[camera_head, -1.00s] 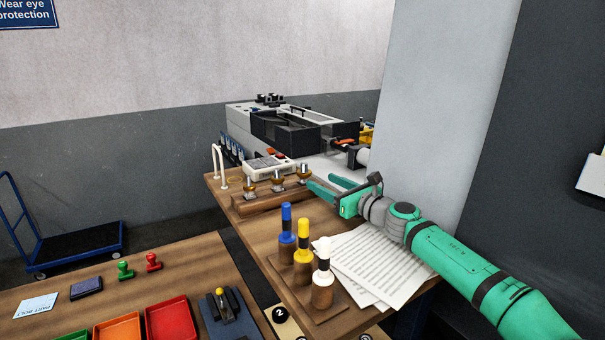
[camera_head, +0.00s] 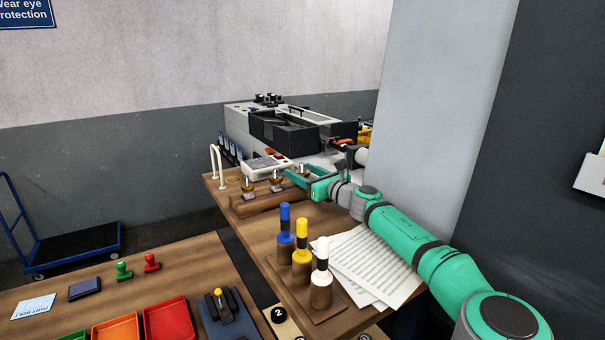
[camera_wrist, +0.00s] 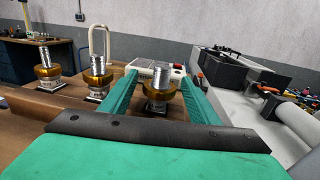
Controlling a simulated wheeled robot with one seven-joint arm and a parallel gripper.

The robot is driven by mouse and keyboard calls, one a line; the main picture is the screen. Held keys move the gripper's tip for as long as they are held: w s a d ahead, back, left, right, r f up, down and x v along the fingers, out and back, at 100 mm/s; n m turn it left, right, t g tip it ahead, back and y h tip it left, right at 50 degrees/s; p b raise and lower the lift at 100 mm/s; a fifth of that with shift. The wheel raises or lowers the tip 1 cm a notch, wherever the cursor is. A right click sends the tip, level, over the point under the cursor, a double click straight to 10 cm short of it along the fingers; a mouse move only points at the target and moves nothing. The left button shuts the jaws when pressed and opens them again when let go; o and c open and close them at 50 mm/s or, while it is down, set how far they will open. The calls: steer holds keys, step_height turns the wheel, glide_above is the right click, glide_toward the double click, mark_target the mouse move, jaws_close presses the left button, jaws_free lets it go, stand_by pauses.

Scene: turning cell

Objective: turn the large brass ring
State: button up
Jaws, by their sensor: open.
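Three brass rings sit on upright threaded studs along a wooden rail (camera_head: 262,207): a left ring (camera_head: 248,187), a middle ring (camera_head: 276,186) and a right ring. In the wrist view these are the left ring (camera_wrist: 47,71), the middle ring (camera_wrist: 97,79) and the right ring (camera_wrist: 158,91). The right ring looks biggest there, but it is also nearest, so I cannot tell whether it is the large one. My gripper (camera_head: 298,175) is open. In the wrist view its green fingers (camera_wrist: 159,84) stand either side of the right ring, with a gap showing on each side.
A white keypad box (camera_head: 267,165) and a white bent handle (camera_head: 218,163) stand behind the rail. A lathe-like machine (camera_head: 238,122) is at the back. Blue, yellow and white-topped pegs (camera_head: 302,258) and paper sheets (camera_head: 367,262) lie nearer. A grey pillar (camera_head: 440,100) rises at right.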

steer(key=shift+c, duration=0.5)
steer(key=c, duration=0.9)
steer(key=shift+c, duration=0.2)
steer(key=shift+m+t+h, duration=0.3)
steer(key=shift+h, duration=0.1)
steer(key=m+t+h, duration=0.2)
steer(key=m+h, duration=0.1)
steer(key=h, duration=0.1)
steer(key=shift+s+a, duration=0.1)
steer(key=shift+m+t+h, duration=0.8)
steer(key=shift+m+h, duration=0.7)
steer(key=shift+h, duration=0.7)
steer(key=shift+m+h, duration=0.7)
steer(key=shift+h, duration=0.4)
steer(key=o, duration=1)
